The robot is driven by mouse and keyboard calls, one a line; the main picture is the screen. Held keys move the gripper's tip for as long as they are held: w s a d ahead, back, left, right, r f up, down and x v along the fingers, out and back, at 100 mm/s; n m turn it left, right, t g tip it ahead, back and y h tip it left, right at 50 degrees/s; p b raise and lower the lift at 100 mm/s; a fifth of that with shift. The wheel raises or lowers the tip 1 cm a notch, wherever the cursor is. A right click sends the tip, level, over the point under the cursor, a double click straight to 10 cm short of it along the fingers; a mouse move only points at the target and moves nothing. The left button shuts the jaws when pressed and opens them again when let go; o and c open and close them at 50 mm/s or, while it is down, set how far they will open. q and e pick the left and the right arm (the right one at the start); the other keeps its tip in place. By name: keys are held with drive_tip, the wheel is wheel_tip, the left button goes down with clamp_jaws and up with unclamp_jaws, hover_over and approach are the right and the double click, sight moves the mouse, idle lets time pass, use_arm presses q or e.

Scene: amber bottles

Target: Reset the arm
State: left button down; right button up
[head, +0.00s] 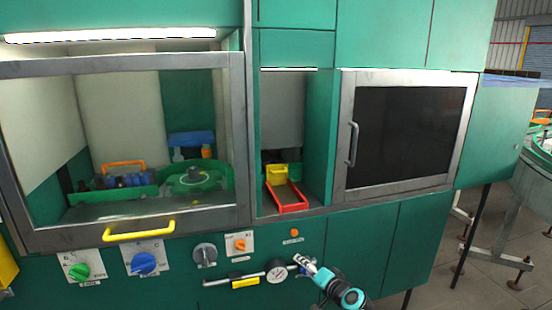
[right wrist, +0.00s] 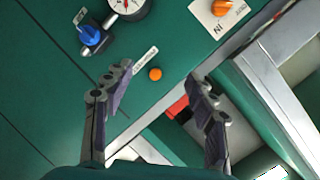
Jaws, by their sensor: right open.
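My right gripper (head: 304,264) is in front of the green lower panel in the head view, to the right of the round gauge. In the right wrist view the right gripper (right wrist: 158,74) is open, its two dark fingers wide apart with nothing between them. A small orange button (right wrist: 155,74) on the panel shows in the gap between the fingers; it also shows in the head view (head: 294,233), above the gripper. I cannot tell whether the fingers touch the panel. My left gripper is in neither view. No amber bottle can be made out.
A gauge (head: 277,272), a blue knob (right wrist: 90,35) and an orange dial (head: 240,245) stick out of the panel near the gripper. A red tray (head: 288,197) sits in the open bay above. A yellow handle (head: 140,230) projects at the left. Open floor lies at the right.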

drive_tip(key=s+d+r+n+g+h, duration=0.1)
drive_tip(key=s+r+n+g, duration=0.1)
drive_tip(key=s, duration=0.7)
drive_tip(key=s+r+n+g+h, duration=0.1)
drive_tip(key=s+r+n+g, duration=0.15)
drive_tip(key=s, duration=0.65)
drive_tip(key=s+d+f+n+g+h, duration=0.1)
drive_tip(key=s+d+f+h, duration=0.1)
drive_tip(key=s, duration=0.7)
drive_tip(key=s+d+f+n+h, duration=0.1)
drive_tip(key=s+d+f+h, duration=0.1)
drive_tip(key=s+d, duration=0.3)
drive_tip(key=s, duration=0.4)
drive_tip(key=shift+s+g, duration=0.25)
drive_tip(key=shift+g, duration=0.1)
